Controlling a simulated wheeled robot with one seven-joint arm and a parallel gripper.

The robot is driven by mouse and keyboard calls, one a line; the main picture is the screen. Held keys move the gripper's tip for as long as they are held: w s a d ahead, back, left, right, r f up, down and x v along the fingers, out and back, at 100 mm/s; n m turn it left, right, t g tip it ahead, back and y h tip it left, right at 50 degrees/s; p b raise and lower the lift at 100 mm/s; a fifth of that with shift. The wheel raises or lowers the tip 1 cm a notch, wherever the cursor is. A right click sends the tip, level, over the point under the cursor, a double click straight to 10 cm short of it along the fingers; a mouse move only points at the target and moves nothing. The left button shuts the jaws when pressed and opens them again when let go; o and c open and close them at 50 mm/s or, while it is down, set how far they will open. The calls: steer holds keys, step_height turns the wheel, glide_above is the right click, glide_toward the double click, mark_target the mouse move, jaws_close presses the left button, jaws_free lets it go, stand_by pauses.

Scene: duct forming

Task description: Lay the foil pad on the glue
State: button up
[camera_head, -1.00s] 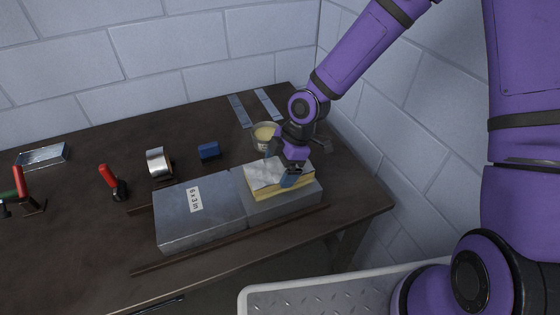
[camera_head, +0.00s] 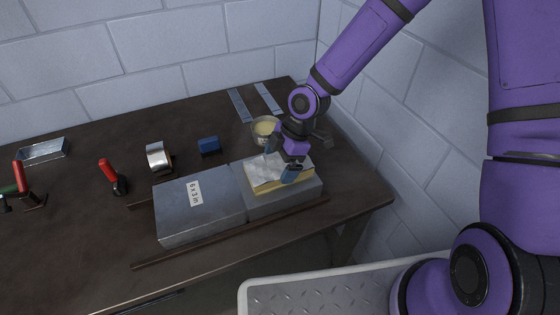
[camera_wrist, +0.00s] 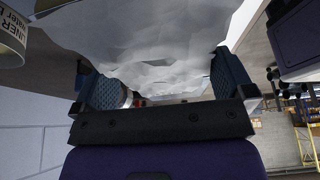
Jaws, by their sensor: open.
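The foil pad (camera_head: 270,174), with a crinkled silver top and a yellow layer below, lies on top of the right-hand part of the grey duct (camera_head: 283,205). My gripper (camera_head: 281,165) is at the pad's right half, open, with one blue finger at its far edge and one at its near edge. In the wrist view, the foil pad (camera_wrist: 160,50) fills the space above and between the two spread fingers (camera_wrist: 155,88). Any glue under the pad is hidden.
A metal duct piece (camera_head: 199,207) with a size label lies left of the pad. A pot (camera_head: 265,130) with pale contents stands close behind my gripper. A blue block (camera_head: 209,146), a tape roll (camera_head: 158,157) and a red-handled tool (camera_head: 108,172) stand further left. Brown rails flank the duct.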

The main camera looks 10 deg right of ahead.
steer(key=v, duration=1)
steer(key=shift+d+r, duration=0.15)
steer(key=shift+r, duration=0.15)
steer(key=shift+w, duration=0.1)
